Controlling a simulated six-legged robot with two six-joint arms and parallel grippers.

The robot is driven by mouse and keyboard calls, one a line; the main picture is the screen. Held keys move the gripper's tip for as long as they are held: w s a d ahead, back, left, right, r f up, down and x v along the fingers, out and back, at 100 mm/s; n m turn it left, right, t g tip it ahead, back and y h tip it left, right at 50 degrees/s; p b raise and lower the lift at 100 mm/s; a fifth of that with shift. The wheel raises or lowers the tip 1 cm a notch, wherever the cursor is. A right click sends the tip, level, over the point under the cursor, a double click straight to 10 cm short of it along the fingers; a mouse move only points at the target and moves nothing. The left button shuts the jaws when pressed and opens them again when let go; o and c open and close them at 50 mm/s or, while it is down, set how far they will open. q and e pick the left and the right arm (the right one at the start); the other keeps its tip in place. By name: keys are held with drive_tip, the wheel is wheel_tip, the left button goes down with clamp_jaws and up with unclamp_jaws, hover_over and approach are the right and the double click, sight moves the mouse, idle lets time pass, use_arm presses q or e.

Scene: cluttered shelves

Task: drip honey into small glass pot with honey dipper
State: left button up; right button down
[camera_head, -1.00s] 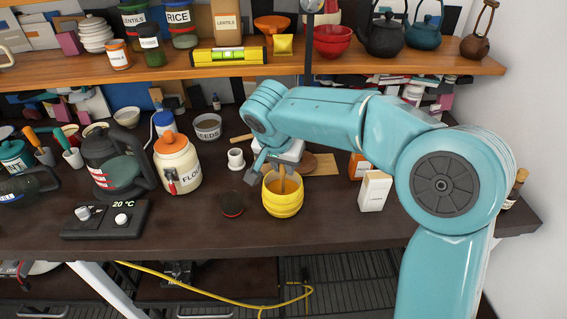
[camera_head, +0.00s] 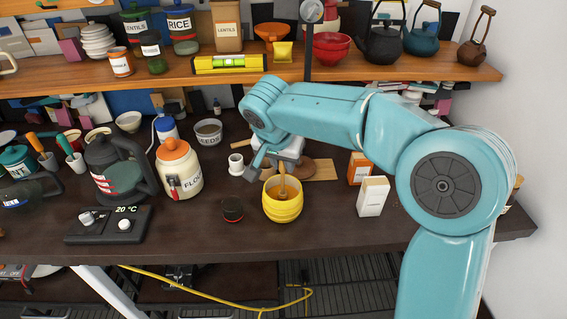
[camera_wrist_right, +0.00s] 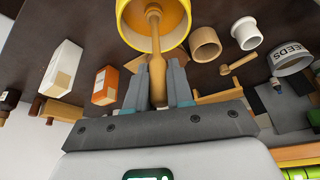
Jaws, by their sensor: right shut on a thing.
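The wooden honey dipper (camera_wrist_right: 156,45) stands head down in the yellow honey pot (camera_head: 283,207) on the dark worktop; its handle also shows in the head view (camera_head: 283,184). My right gripper (camera_wrist_right: 158,86) is shut on the upper handle, just above the pot's mouth. The dipper's head is partly inside the pot, which also shows in the wrist view (camera_wrist_right: 178,14). A small dark round pot (camera_head: 232,209) with a reddish rim stands just left of the yellow pot; it may be the small glass pot, but I cannot tell its material. My left gripper is out of view.
A flour jar (camera_head: 178,168) and kettle (camera_head: 115,165) stand left, behind a hot plate (camera_head: 108,224). A white carton (camera_head: 373,195) stands right. A white cup (camera_head: 236,165) and seeds bowl (camera_head: 208,131) stand behind. The worktop's front strip is clear.

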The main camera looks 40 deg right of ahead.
wheel_tip(320, 180, up, 7)
drive_tip(key=p, duration=0.4)
drive_tip(key=shift+f, duration=0.3)
drive_tip(key=w+a+p, duration=0.3)
drive_tip(key=w+a, duration=0.2)
drive_tip(key=a, duration=0.6)
drive_tip(key=shift+w+a, duration=0.15)
drive_tip(key=shift+w, duration=0.05)
drive_tip(key=shift+f+b, duration=1.45)
drive_tip(key=shift+f, duration=0.15)
idle(4.1)
